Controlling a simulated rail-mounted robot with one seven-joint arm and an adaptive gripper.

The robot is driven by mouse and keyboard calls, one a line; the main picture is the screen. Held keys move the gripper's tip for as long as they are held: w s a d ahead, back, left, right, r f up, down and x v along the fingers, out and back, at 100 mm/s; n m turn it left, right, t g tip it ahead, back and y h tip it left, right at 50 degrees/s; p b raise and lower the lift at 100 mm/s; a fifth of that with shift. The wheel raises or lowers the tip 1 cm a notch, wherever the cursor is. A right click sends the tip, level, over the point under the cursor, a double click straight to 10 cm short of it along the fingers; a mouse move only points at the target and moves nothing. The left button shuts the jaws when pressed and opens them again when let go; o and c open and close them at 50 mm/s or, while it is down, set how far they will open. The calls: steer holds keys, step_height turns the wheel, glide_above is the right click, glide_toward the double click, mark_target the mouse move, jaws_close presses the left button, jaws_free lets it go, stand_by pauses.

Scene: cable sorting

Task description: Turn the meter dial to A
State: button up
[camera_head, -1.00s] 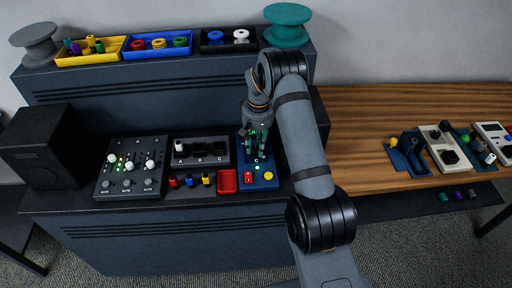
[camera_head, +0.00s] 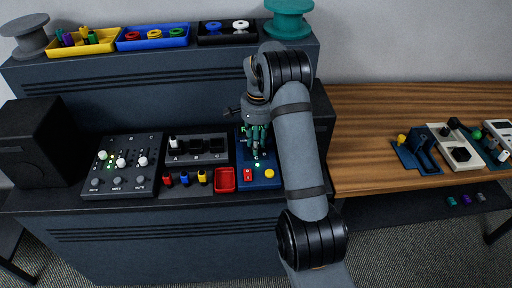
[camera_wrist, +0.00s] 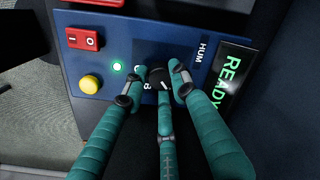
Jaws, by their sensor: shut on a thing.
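The blue meter (camera_head: 271,183) stands at the right end of the dark bench; it fills the middle of the wrist view (camera_wrist: 112,57). Its black dial (camera_wrist: 157,77) sits between my teal fingers, and a short white mark shows on it. A letter B is printed near the dial; another letter is partly covered, and I see no A. My gripper (camera_wrist: 159,82) is shut on the dial, with fingertips around its sides; in the head view my gripper (camera_head: 257,148) hides the dial. The meter's screen (camera_wrist: 231,78) reads READY in green.
On the meter are a red switch (camera_wrist: 82,39), a yellow button (camera_wrist: 90,84) and a lit green lamp (camera_wrist: 117,67). A wooden table (camera_head: 365,140) is at right.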

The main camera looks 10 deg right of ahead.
steer(key=shift+m+b, duration=0.5)
steer(key=shift+m, duration=0.3)
steer(key=o, duration=1.1)
steer(key=shift+c, duration=0.2)
steer(key=shift+o, duration=0.5)
step_height(320, 180, up, 12)
steer(key=shift+s, duration=0.25)
steer(key=shift+d, duration=0.1)
